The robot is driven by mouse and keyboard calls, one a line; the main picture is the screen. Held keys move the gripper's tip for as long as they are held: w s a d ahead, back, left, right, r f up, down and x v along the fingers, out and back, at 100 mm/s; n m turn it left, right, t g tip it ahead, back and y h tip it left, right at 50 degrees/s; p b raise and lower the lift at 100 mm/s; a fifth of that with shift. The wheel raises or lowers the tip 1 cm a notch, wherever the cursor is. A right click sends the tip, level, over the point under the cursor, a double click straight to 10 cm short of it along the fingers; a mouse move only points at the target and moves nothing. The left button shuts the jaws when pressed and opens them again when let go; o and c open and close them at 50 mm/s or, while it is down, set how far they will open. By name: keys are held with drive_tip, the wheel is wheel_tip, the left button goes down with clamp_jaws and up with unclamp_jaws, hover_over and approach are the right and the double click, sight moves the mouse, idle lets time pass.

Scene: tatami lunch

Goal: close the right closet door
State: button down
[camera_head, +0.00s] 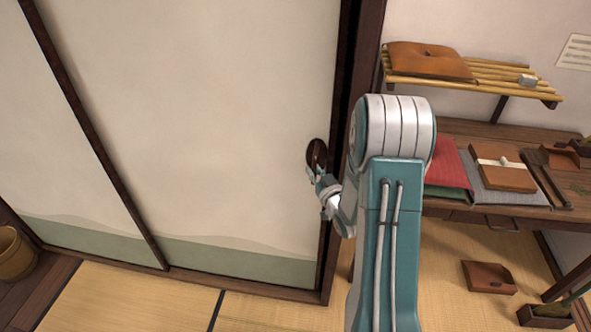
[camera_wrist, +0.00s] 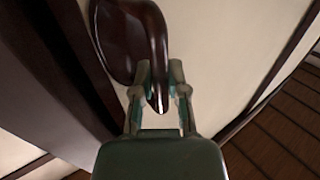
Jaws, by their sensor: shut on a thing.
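The right closet door (camera_head: 235,110) is a cream panel with a dark frame and a green band along its bottom. It stands beside the dark post (camera_head: 368,50), with a narrow dark strip between them; I cannot tell whether this is a gap. A dark brown handle (camera_head: 317,152) is at the door's right side. In the wrist view the handle (camera_wrist: 125,40) is large and glossy, and its lower end lies between my fingers. My gripper (camera_head: 318,176) is shut on this handle; it also shows in the wrist view (camera_wrist: 161,85).
The left door panel (camera_head: 60,130) is at the left, with a basket (camera_head: 14,255) by it. Right of the post stand a wooden desk (camera_head: 470,130) with folded cloths and a shelf (camera_head: 500,80). Tatami floor (camera_head: 130,300) lies open in front.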

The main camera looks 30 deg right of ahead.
drive_tip(key=shift+s+d, duration=0.55)
drive_tip(key=shift+d, duration=0.35)
drive_tip(key=c, duration=0.8)
unclamp_jaws()
drive_tip(key=shift+o, duration=0.8)
drive_tip(key=shift+s+d, duration=0.1)
drive_tip(key=shift+d, duration=0.1)
drive_tip(key=shift+s+a, duration=0.1)
drive_tip(key=s, duration=1.1)
drive_tip(key=shift+s+a, duration=0.15)
drive_tip(key=shift+s, duration=0.25)
drive_tip(key=shift+w, duration=0.1)
